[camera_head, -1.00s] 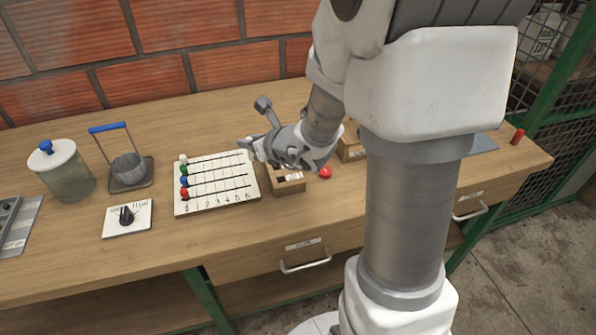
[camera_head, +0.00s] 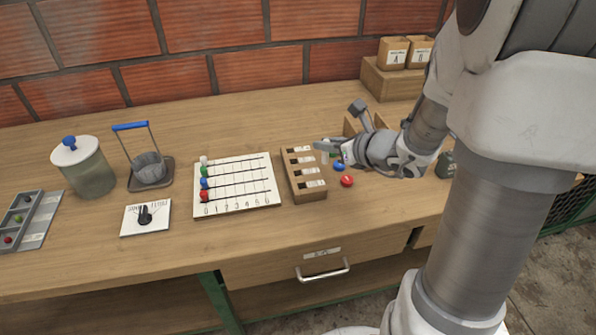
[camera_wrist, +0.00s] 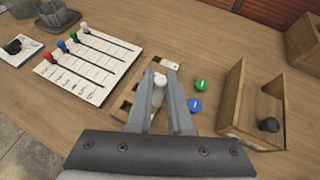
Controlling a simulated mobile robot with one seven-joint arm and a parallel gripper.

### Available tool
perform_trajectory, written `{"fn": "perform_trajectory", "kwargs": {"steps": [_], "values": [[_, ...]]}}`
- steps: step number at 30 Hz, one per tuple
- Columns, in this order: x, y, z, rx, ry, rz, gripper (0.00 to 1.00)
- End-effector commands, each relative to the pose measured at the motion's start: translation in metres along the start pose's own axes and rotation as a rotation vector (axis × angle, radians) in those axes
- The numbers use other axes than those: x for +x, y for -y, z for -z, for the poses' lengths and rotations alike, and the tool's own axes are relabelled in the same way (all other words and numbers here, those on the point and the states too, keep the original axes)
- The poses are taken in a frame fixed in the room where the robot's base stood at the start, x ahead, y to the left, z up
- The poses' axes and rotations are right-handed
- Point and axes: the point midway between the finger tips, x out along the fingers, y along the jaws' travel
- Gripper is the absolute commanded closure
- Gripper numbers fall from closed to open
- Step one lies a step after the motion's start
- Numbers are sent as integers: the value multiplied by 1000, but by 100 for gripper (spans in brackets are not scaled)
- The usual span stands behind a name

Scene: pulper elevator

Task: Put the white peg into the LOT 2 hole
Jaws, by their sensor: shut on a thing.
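The white peg (camera_wrist: 160,82) is held between the fingertips of my gripper (camera_wrist: 160,79), which is shut on it, in the wrist view. In the head view my gripper (camera_head: 330,147) hovers at the right side of the wooden hole block (camera_head: 305,196). This block has a row of white labels too small to read, so I cannot tell which is LOT 2. In the wrist view the fingers cover much of the block (camera_wrist: 126,97). The peg appears above the block, near its far end; whether it touches is unclear.
A white slider board (camera_head: 237,190) with coloured knobs lies left of the block. An open wooden box (camera_wrist: 240,95) stands further right. The front table strip is clear.

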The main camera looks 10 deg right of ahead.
Motion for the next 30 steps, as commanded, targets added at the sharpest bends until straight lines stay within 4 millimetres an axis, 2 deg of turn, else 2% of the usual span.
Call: {"fn": "perform_trajectory", "kwargs": {"steps": [1, 3, 9, 14, 22, 30], "values": [[15, -9, 6, -1, -1, -6, 100], [31, -18, 8, -1, -1, -5, 100], [61, -36, 10, -1, 0, -1, 100], [69, -40, 12, 0, -1, 0, 100], [86, -40, 44, 2, -2, 1, 100], [86, -39, 44, 0, 0, 2, 100]]}}
